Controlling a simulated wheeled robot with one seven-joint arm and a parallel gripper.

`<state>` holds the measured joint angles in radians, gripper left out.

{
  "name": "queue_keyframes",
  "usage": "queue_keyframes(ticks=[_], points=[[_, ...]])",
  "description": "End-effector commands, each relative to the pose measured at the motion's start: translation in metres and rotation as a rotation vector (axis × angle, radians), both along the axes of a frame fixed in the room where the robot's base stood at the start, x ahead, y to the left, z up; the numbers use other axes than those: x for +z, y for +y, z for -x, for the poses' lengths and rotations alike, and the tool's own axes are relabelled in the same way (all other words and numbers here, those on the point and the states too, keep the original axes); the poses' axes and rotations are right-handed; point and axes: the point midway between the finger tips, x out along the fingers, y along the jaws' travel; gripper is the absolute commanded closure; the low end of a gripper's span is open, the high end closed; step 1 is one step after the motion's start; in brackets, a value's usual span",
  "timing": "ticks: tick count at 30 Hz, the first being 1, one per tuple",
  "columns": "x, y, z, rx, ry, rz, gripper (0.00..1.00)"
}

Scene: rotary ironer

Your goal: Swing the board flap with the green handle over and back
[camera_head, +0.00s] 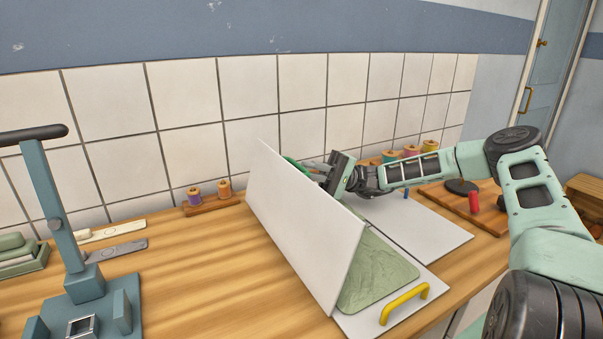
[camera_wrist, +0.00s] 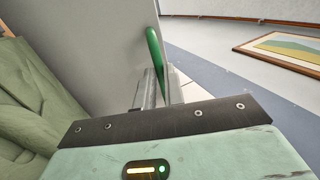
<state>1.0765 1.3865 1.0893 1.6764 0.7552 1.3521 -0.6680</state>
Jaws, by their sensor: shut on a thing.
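A white board flap (camera_head: 302,228) stands tilted up from the worktop in the head view, its top edge leaning left. It also fills the upper left of the wrist view (camera_wrist: 85,45). The green handle (camera_wrist: 154,55) is on the flap's right-hand face in the wrist view; only a bit of it (camera_head: 293,163) shows behind the flap's edge in the head view. My gripper (camera_wrist: 155,90) is shut on the green handle. In the head view my gripper (camera_head: 328,178) is behind the flap's far upper side. Green cloth (camera_head: 380,272) lies on the board beside the flap.
A yellow handle (camera_head: 405,302) is on another board panel at the front. A blue-grey press stand (camera_head: 75,255) is at left, with bare wooden worktop (camera_head: 215,275) between. Thread spools (camera_head: 194,196) stand by the tiled wall. A red spool (camera_head: 473,201) is at right.

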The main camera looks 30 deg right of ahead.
Motion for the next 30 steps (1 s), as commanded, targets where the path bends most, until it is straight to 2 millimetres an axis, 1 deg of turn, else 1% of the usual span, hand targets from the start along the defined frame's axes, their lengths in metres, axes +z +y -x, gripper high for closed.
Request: queue_keyframes(ticks=[1, 3, 19, 20, 21, 22, 30], points=[[-0.0049, -0.0020, 0.0002, -0.001, 0.001, 0.004, 1.00], [-0.0068, -0.0039, 0.0003, 0.001, 0.002, 0.005, 1.00], [-0.0130, -0.0059, 0.0009, 0.002, 0.008, 0.013, 1.00], [-0.0130, -0.0059, 0.0009, 0.002, 0.008, 0.012, 0.84], [-0.0130, -0.0060, 0.0009, 0.002, 0.009, 0.012, 0.73], [-0.0128, -0.0060, 0.0008, 0.001, 0.008, 0.012, 0.68], [-0.0091, -0.0064, 0.0005, 0.001, 0.005, 0.008, 0.68]])
